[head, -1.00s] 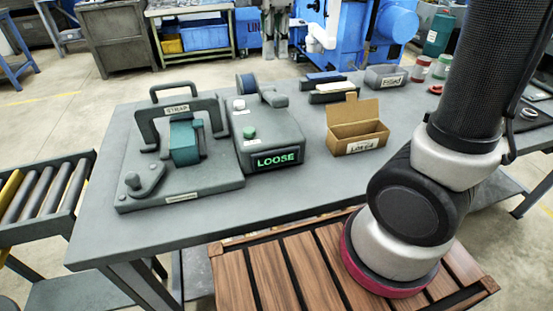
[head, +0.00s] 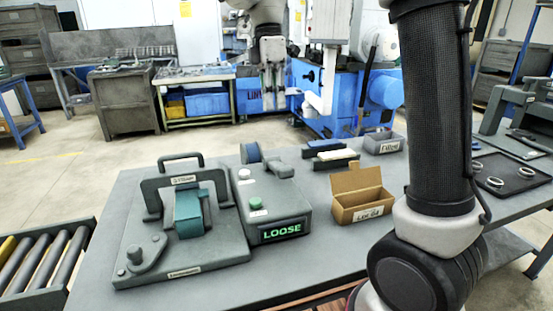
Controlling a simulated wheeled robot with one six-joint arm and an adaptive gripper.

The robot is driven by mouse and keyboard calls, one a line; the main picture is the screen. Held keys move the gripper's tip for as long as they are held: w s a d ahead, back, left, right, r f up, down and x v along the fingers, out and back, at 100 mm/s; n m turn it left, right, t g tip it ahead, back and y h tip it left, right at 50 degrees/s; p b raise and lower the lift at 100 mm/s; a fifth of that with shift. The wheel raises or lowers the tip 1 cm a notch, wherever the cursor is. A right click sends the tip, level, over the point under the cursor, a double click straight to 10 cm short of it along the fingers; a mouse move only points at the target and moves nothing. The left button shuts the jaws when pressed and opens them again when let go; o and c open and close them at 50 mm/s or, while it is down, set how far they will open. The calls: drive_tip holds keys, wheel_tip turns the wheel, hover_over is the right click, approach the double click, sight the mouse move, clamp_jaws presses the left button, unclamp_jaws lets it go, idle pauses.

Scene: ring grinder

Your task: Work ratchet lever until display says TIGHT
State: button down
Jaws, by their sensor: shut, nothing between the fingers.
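The strapping unit is a grey base plate (head: 205,262) on the grey table, with a frame and a teal block (head: 188,213) under it. A short grey lever with a round knob (head: 134,254) sits at its front left; I take it for the ratchet lever. The display (head: 282,229) on the grey box to the right reads LOOSE in green. A green button (head: 255,203) is on top of that box. My gripper (head: 273,103) is shut and empty, pointing down beyond the table's far edge in the picture, well apart from the lever.
An open cardboard box (head: 362,212) stands right of the display. Behind it are brush-like blocks (head: 335,160) and a grey bin (head: 383,144). A dark tray with rings (head: 505,176) lies at far right. A roller conveyor (head: 45,265) is at left.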

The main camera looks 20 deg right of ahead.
drive_tip(key=shift+f, duration=0.1)
approach(282, 176)
drive_tip(key=x, duration=0.2)
drive_tip(key=w+x, duration=0.1)
drive_tip(key=x, duration=0.2)
drive_tip(key=shift+a+f, duration=0.1)
drive_tip(key=shift+f, duration=0.2)
drive_tip(key=f+t, duration=0.1)
drive_tip(key=s+f, duration=0.1)
drive_tip(key=s+f+t, duration=0.1)
drive_tip(key=f, duration=0.1)
drive_tip(key=shift+t, duration=0.3)
drive_tip(key=shift+s+f, duration=0.1)
drive_tip(key=shift+f, duration=0.05)
idle(0.4)
drive_tip(key=shift+s, duration=0.1)
wheel_tip(282, 176, up, 14)
drive_tip(key=shift+w, duration=0.2)
idle(2.2)
